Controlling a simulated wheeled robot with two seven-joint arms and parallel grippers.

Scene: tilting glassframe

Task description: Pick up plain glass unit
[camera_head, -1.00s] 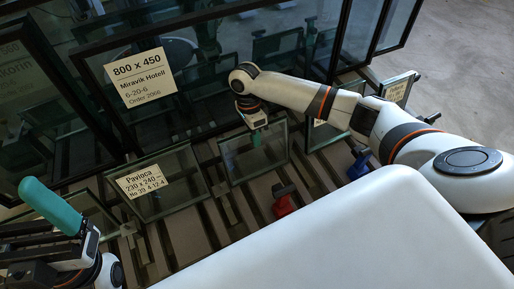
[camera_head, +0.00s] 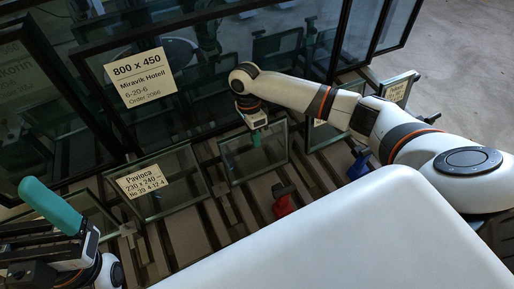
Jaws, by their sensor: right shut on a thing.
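The plain glass unit (camera_head: 240,163) is a small dark-framed pane with no label, leaning on the slatted rack in the middle of the head view. My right gripper (camera_head: 256,139) reaches over its top edge from above and is shut on it, with a teal fingertip showing against the pane. The fingers' far side is hidden. My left gripper (camera_head: 52,207) is at the lower left, apart from the glass units, with one teal finger showing clearly. Its other finger cannot be made out, so its opening is unclear.
A large unit labelled 800 x 450 (camera_head: 200,95) stands behind. Red (camera_head: 283,199) and blue (camera_head: 358,164) blocks sit on the rack at right. More panes stand at both sides.

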